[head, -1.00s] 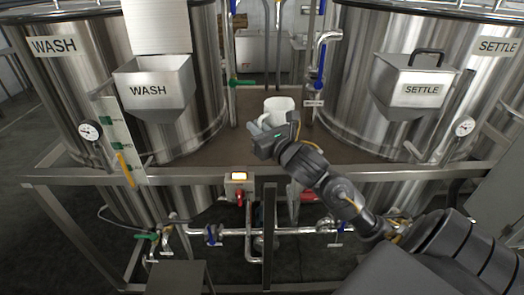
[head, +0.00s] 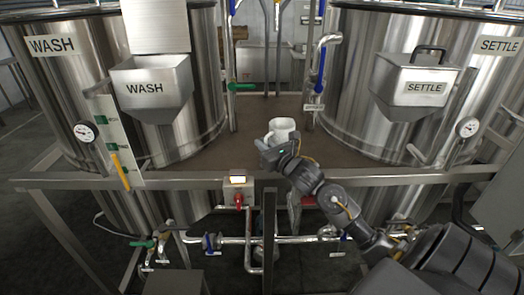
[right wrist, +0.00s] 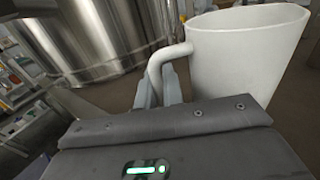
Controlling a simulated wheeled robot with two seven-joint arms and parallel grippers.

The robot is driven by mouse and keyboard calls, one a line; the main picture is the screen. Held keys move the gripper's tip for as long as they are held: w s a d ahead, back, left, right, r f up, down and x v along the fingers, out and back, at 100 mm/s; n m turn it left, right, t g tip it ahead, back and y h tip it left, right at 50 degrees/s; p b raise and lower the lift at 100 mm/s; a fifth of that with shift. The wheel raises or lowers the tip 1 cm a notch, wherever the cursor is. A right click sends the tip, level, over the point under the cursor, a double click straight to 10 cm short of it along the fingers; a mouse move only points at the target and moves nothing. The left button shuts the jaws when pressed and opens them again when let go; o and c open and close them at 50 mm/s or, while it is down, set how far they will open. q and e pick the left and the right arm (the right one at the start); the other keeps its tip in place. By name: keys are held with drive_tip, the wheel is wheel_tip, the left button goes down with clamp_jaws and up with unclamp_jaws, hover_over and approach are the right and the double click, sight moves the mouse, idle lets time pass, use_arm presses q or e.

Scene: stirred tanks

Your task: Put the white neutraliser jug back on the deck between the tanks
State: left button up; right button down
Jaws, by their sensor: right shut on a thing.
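The white jug (head: 283,126) is in the middle of the head view, over the brown deck (head: 250,112) between the WASH tank and the SETTLE tank. My right gripper (head: 272,147) is at the jug's near left side and is shut on its handle. In the right wrist view the jug (right wrist: 240,55) fills the upper right, and its handle (right wrist: 157,72) runs down between the fingers (right wrist: 172,88). The jug looks close to upright in the head view. I cannot tell whether its base touches the deck. My left gripper is not in view.
The WASH tank (head: 205,75) stands left and the SETTLE tank (head: 350,80) right, each with a hopper. Vertical pipes with a green valve handle (head: 243,86) and a blue one (head: 320,80) edge the deck. A steel rail (head: 215,181) runs along the front.

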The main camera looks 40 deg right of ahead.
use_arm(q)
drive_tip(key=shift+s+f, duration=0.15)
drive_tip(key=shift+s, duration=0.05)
use_arm(e)
drive_tip(key=shift+f, duration=0.15)
drive_tip(key=shift+f, duration=0.2)
drive_tip(key=c, duration=1.5)
unclamp_jaws()
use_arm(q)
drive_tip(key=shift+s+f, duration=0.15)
use_arm(e)
drive_tip(key=shift+r, duration=0.15)
